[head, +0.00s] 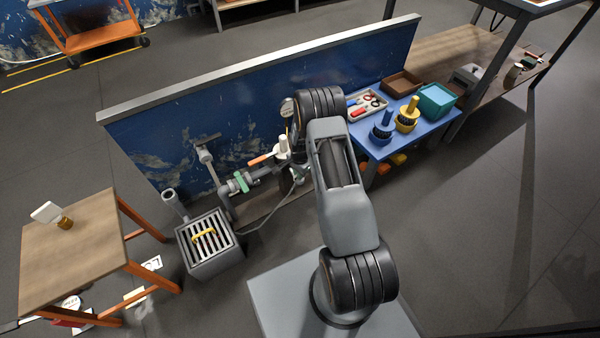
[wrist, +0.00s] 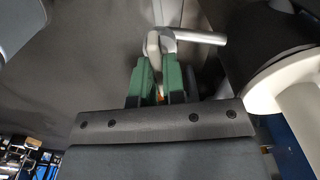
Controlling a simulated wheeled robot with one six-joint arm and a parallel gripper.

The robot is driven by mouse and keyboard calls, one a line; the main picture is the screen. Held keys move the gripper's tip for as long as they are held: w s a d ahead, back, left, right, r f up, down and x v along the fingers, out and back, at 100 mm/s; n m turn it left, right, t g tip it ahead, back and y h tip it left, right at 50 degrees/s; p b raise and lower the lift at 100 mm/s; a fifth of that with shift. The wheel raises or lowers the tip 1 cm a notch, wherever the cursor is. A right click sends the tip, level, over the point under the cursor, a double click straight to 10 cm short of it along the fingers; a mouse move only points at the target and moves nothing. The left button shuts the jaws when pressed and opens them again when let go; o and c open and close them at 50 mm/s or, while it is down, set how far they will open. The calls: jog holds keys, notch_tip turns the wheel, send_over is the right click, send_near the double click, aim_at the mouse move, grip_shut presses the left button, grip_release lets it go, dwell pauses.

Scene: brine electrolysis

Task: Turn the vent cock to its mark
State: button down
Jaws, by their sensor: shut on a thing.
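My gripper (wrist: 155,82) has green jaws and is shut on a thin pale handle (wrist: 153,48), which I take to be the vent cock's. A bit of orange shows low between the jaws. A grey round bar (wrist: 200,37) runs off to the right just beyond the handle's tip. The mark is not visible.
The blue panel (head: 160,125) stands behind the pipework. A grated grey box (head: 213,262) with a yellow handle is front left, near a wooden table (head: 70,250). A blue table (head: 375,150) with tools, trays and cylinders is at right. Open floor lies far right.

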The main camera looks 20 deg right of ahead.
jog(key=shift+m, duration=1.1)
jog(key=c, duration=1.2)
grip_release()
notch_tip(320, 180, up, 14)
jog(key=p, duration=0.4)
jog(key=shift+p, duration=0.3)
